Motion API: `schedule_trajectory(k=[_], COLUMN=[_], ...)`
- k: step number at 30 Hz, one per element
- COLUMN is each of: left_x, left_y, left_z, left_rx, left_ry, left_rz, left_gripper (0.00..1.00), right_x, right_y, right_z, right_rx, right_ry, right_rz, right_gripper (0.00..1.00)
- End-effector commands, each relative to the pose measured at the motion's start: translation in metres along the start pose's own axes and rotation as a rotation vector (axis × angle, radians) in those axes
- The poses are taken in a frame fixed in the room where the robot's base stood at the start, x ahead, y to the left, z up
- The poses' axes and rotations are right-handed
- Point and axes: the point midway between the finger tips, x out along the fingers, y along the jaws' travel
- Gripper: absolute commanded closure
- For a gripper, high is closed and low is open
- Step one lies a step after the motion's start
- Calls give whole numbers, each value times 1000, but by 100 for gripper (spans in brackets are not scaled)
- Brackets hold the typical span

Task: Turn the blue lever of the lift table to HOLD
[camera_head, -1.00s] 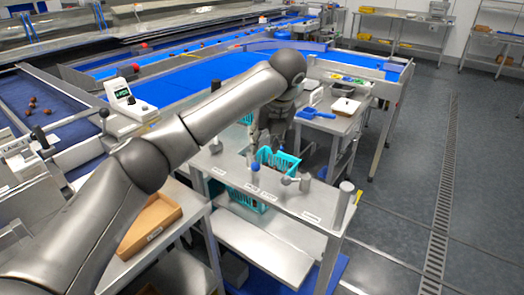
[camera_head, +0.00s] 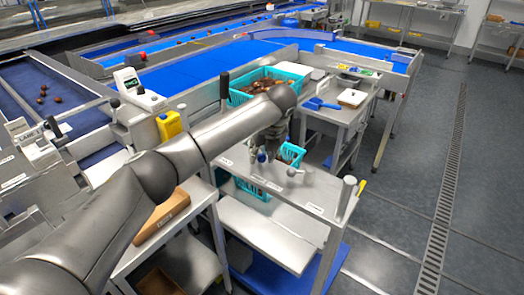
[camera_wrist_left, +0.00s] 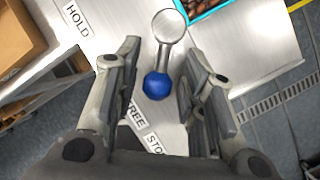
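The blue lever knob (camera_wrist_left: 156,86) sits on a short arm from a round metal pivot (camera_wrist_left: 170,26). In the wrist view, the lever points from the pivot toward a partly hidden label ending in "REE" (camera_wrist_left: 134,118). The HOLD label (camera_wrist_left: 77,19) is at upper left, away from the knob. My left gripper (camera_wrist_left: 158,70) is open, with one finger on each side of the knob and gaps visible. In the head view, the blue knob (camera_head: 262,157) shows just below my left gripper (camera_head: 266,146) on the lift table top (camera_head: 318,190). My right gripper is not in view.
A teal crate with dates (camera_head: 290,153) stands beside the lever. A larger teal crate of dates (camera_head: 240,97) is behind my arm.

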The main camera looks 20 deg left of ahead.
Motion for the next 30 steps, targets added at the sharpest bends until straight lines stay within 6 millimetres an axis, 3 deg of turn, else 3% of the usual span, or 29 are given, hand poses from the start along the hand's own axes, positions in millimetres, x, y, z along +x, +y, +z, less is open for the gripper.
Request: schedule_trajectory(k=[5,13,22,30], left_x=[0,0,1,4], left_y=[0,0,2,10], left_z=[0,0,0,0], left_rx=[0,0,34,183], left_ry=[0,0,-4,-25], left_rz=[0,0,-15,-77], left_gripper=[65,100,100,100], right_x=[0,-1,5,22], right_y=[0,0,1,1], right_z=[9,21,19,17], right_rx=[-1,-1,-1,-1], right_ry=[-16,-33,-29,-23], right_rz=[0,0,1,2], right_gripper=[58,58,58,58])
